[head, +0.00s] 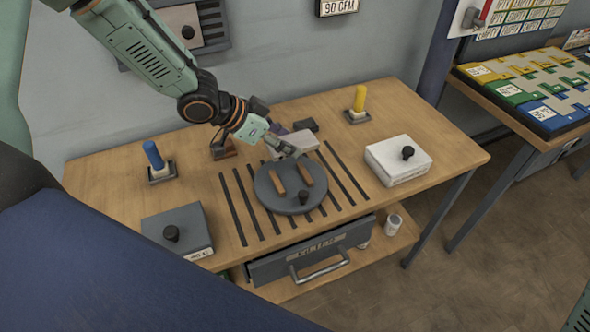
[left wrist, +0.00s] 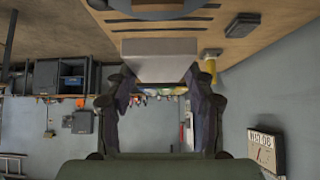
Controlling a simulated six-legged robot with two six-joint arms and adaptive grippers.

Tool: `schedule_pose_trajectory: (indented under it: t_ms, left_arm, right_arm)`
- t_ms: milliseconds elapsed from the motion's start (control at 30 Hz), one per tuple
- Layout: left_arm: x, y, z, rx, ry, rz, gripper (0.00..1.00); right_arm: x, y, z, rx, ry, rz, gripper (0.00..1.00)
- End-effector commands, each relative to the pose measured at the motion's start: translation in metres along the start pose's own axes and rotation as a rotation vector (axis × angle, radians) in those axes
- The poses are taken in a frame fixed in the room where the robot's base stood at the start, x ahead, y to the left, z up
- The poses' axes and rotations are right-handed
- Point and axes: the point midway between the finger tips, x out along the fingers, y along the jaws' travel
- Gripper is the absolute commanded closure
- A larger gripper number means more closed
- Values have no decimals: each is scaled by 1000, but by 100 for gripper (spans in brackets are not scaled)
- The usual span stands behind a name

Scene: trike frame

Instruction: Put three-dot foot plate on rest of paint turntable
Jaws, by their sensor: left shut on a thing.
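My left gripper (head: 284,148) reaches down from the upper left to the back edge of the paint turntable. It is shut on a pale grey block-like plate, which shows between its two fingers in the left wrist view (left wrist: 160,62) and beside them in the head view (head: 304,140). No dots show on this plate, so I cannot tell its mark. The paint turntable (head: 264,196) is a dark grey disc with two brown rest bars (head: 277,181) and a black knob (head: 303,197). The bars carry nothing. My right gripper is not in view.
The turntable stands on a wooden bench (head: 110,180) with dark slots. A blue-handled stamp (head: 153,155) and grey box (head: 178,232) are left; a yellow-handled one (head: 359,100) and white box (head: 399,160) are right. A dark drawer (head: 310,252) is in front.

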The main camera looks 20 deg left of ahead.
Motion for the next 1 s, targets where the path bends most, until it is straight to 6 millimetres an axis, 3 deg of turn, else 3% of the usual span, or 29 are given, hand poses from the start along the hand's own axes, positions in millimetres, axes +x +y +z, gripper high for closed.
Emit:
schedule_pose_trajectory:
  t_ms: [100,233,700,1000]
  left_arm:
    - [19,1,23,-3,-4,2,95]
    - [32,1,38,-3,-3,1,95]
    - [66,2,67,-1,-1,2,95]
    - [67,1,66,0,1,1,95]
  right_arm:
    - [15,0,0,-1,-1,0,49]
    - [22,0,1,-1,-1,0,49]
    - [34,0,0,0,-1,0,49]
    - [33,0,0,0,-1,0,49]
